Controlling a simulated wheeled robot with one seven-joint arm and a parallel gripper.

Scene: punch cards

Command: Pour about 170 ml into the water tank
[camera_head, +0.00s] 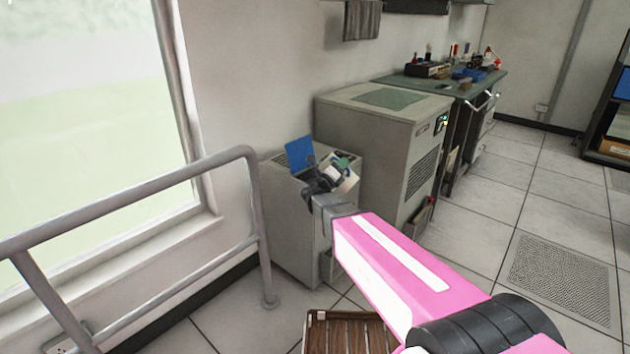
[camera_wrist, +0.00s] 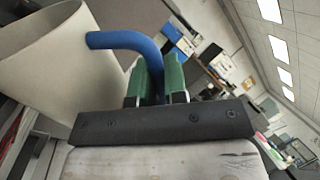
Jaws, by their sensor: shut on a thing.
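My gripper (camera_wrist: 155,85) is shut on the blue handle of a cream jug. Its green fingers stand on either side of the handle (camera_wrist: 128,40). The jug body (camera_wrist: 50,60) fills the left of the wrist view; its contents are not visible. In the head view my gripper (camera_head: 328,188) is over the top of a low grey cabinet by the wall, and my arm hides part of it. An upright blue panel (camera_head: 299,154) stands on the cabinet. I cannot tell whether it belongs to the water tank, and no tank opening is clear.
The low grey cabinet (camera_head: 290,240) stands beside a larger grey unit (camera_head: 385,130). A bench with tools (camera_head: 465,85) is beyond. A metal railing (camera_head: 130,195) runs along the window. A slatted wooden crate (camera_head: 345,335) is on the floor below. The tiled floor at right is clear.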

